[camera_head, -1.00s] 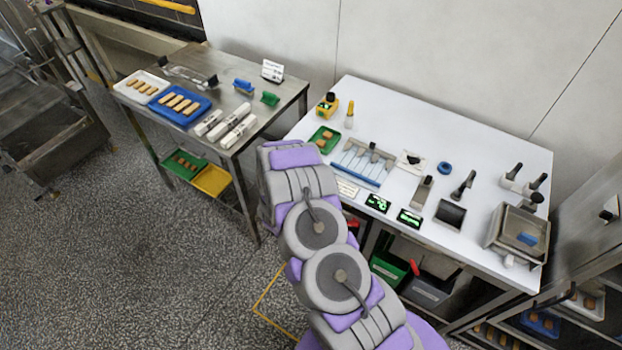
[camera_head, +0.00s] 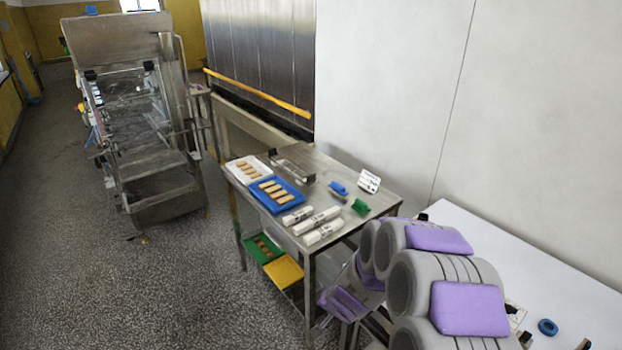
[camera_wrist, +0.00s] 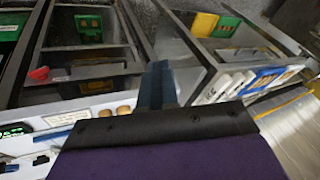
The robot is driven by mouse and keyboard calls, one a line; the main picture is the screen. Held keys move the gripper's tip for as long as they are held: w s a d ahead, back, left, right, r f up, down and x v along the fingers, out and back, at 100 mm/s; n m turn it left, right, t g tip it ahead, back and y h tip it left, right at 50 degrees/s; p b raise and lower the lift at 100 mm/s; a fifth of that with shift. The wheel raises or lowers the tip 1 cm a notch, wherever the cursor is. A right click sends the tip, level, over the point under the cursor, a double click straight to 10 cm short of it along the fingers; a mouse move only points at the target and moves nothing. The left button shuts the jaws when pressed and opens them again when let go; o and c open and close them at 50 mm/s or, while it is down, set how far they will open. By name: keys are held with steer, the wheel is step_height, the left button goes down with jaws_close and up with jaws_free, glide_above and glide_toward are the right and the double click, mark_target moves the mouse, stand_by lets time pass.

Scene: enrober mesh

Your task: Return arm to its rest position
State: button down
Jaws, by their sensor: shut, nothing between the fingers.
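My gripper (camera_wrist: 157,84) shows in the wrist view as dark blue fingers, closed together with nothing held. It is tilted over the edge of the white table, with a gap between it and the steel table. In the head view my grey and purple arm is bent up over the near left part of the white table (camera_head: 590,285). It hides most of that tabletop, and I cannot make out the fingertips there.
The steel table (camera_head: 330,172) holds a white tray (camera_head: 235,165), a blue tray (camera_head: 286,207) of bars and white rolls (camera_head: 316,221). Green and yellow trays (camera_head: 284,271) lie on its lower shelf. A steel machine (camera_head: 150,130) stands far left. The floor (camera_head: 130,290) between is clear.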

steer(key=s+a+r+n+g+y+b, duration=0.1)
steer(key=s+r+n+g, duration=0.1)
steer(key=s+r, duration=0.55)
steer(key=s+a+r+n+g+y+b, duration=0.1)
steer(key=s+a+r+n+b, duration=0.1)
steer(key=s+r, duration=0.5)
steer(key=s+d+r+n+g+h+b, duration=0.1)
steer(key=s+d, duration=0.4)
steer(key=s, duration=0.7)
steer(key=s+d+r+n+g+h+b, duration=0.1)
steer(key=s+d, duration=0.5)
steer(key=s, duration=0.6)
steer(key=shift+r+g+h, duration=0.6)
steer(key=shift+r+g, duration=0.2)
steer(key=shift+g, duration=0.2)
steer(key=c, duration=1.9)
jaws_free()
steer(key=shift+d, duration=0.1)
